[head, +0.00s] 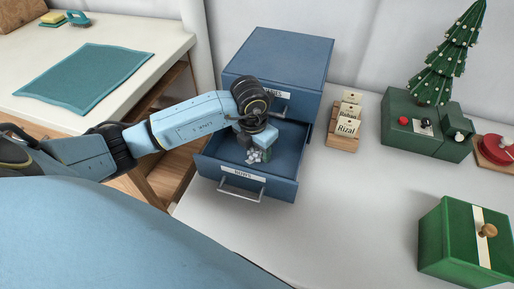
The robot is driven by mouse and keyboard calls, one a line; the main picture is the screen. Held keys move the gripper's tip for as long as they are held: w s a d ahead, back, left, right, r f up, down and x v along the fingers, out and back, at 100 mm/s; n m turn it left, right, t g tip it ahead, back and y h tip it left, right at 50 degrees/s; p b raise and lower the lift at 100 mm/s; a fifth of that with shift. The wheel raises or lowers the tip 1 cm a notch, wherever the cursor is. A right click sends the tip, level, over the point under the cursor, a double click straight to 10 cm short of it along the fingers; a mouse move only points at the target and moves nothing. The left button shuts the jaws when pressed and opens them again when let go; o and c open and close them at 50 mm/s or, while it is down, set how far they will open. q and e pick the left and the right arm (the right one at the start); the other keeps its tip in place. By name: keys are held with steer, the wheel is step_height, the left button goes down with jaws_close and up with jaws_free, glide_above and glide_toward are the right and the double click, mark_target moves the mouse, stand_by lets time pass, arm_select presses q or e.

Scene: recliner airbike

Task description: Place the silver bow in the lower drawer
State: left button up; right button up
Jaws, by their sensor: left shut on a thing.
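A blue two-drawer cabinet (265,48) stands on the white table. Its lower drawer (223,176) is pulled out, with a label and a metal handle on its front. My left gripper (254,156) points down inside the open lower drawer. It is shut on the silver bow (252,158), a small shiny cluster low in the drawer. My gripper partly hides the bow, and I cannot tell whether the bow touches the drawer floor. My right gripper is not in view.
A wooden card holder (343,138) stands right of the cabinet. A green box with a small tree (424,130), a red round item (496,147) and a green gift box (462,240) are farther right. A teal mat (85,76) lies on the left table. The middle of the white table is clear.

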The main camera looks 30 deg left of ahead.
mark_target(256, 149)
arm_select(q)
steer(key=shift+f, duration=0.1)
steer(key=o, duration=0.9)
steer(key=shift+o, duration=0.2)
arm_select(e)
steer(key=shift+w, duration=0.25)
arm_select(q)
step_height(256, 149, up, 4)
steer(key=shift+s+f+p, duration=0.15)
steer(key=shift+f+p, duration=0.05)
steer(key=shift+p, duration=0.3)
step_height(256, 149, up, 9)
steer(key=s+p, duration=0.1)
steer(key=shift+f, duration=0.15)
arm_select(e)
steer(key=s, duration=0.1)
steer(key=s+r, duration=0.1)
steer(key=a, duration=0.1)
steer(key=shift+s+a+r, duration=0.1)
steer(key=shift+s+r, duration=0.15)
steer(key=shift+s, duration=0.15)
arm_select(q)
steer(key=shift+s+a+p, duration=0.1)
steer(key=shift+p, duration=0.2)
